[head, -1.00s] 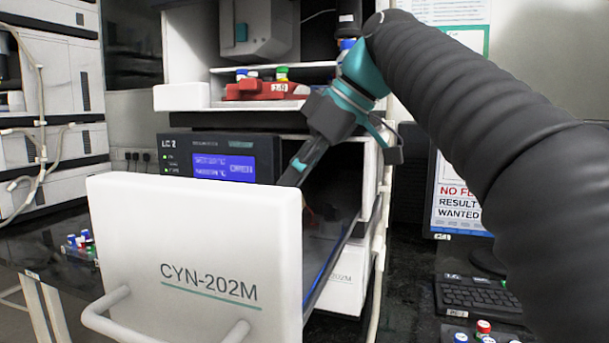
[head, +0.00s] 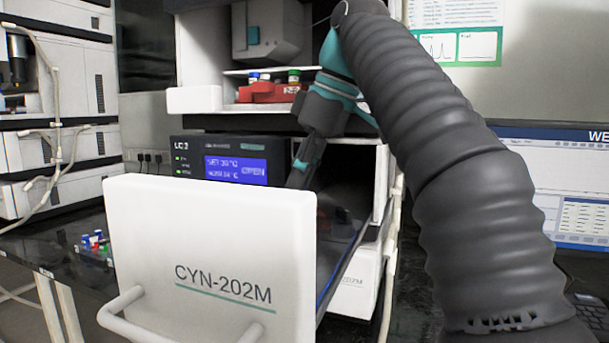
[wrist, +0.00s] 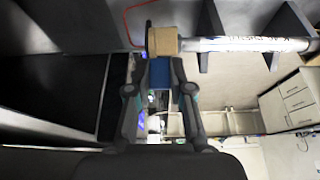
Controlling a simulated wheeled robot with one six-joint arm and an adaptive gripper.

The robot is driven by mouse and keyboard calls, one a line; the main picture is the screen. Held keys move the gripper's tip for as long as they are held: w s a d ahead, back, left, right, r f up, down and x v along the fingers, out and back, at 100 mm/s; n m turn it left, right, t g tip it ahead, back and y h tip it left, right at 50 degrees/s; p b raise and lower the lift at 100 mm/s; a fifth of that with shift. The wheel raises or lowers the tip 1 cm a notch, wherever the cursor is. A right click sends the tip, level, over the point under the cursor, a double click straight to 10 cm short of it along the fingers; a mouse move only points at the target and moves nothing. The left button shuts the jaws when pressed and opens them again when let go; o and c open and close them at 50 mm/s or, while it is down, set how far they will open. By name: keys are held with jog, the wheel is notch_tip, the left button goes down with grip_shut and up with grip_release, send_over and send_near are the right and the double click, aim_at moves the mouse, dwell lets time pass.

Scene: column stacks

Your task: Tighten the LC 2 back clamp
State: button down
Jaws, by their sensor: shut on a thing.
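The LC 2 unit (head: 230,160) has a lit blue display, and its white drawer (head: 210,240) marked CYN-202M is pulled out in the head view. My gripper (head: 298,178) reaches down into the drawer behind the front panel, where its tips are hidden. In the wrist view my gripper (wrist: 161,72) is shut on a small blue block (wrist: 160,78), which looks like the clamp. Just beyond it are a tan end fitting (wrist: 163,41) and a white column (wrist: 245,44) lying across the view. Which clamp this is, front or back, I cannot tell for certain.
Grey brackets (wrist: 205,48) stand along the column, and a thin red line (wrist: 135,15) loops beside it. A red rack with vials (head: 270,92) sits on the shelf above the drawer. A monitor (head: 565,185) stands at the right.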

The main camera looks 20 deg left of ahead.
jog(key=shift+f, duration=0.1)
jog(key=c, duration=1)
grip_release()
jog(key=shift+a, duration=0.1)
jog(key=shift+c, duration=0.2)
